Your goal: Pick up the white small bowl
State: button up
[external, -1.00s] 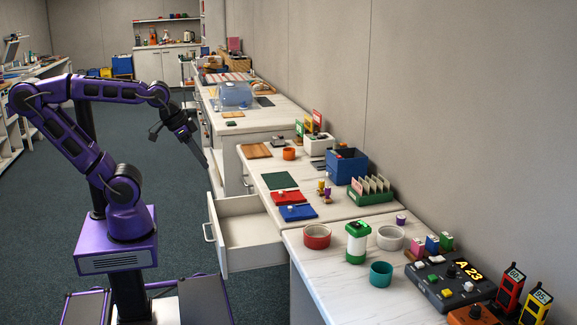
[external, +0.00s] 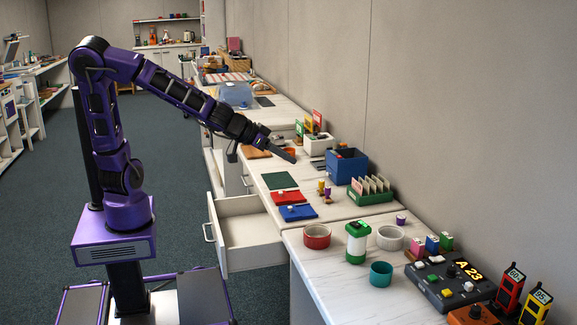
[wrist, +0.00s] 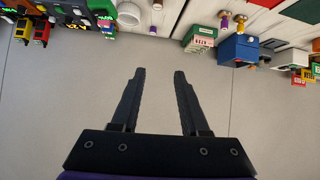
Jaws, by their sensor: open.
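The white small bowl (external: 390,237) sits on the near counter, right of the white and green canister and close to the wall. It also shows at the top of the wrist view (wrist: 129,13), partly cut off by the frame edge.
A red bowl (external: 317,236), a green and white canister (external: 357,243) and a teal cup (external: 380,274) stand around the bowl. A control box (external: 447,284) lies to its right. A blue bin (external: 346,167) and green card rack (external: 370,190) stand behind. An open drawer (external: 248,234) juts out.

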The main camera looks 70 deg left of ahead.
jog(key=w+d+h, duration=0.2)
jog(key=d+h, duration=0.2)
jog(key=d, duration=0.3)
jog(key=w+a+n+g, duration=0.1)
jog(key=w+a+n, duration=0.5)
jog(key=a+n, duration=0.45)
jog(key=w+d+f+n+h, duration=0.1)
jog(key=w+f+n+h, duration=0.1)
jog(key=w+f+n, duration=0.55)
jog(key=w+f+n+h, duration=0.2)
jog(key=w+f+n, duration=0.3)
jog(key=f+n, duration=0.5)
jog(key=x, duration=1.7)
jog(key=shift+w+a+r, duration=0.1)
jog(key=shift+w+r, duration=0.1)
jog(key=shift+w, duration=0.1)
grip_shut()
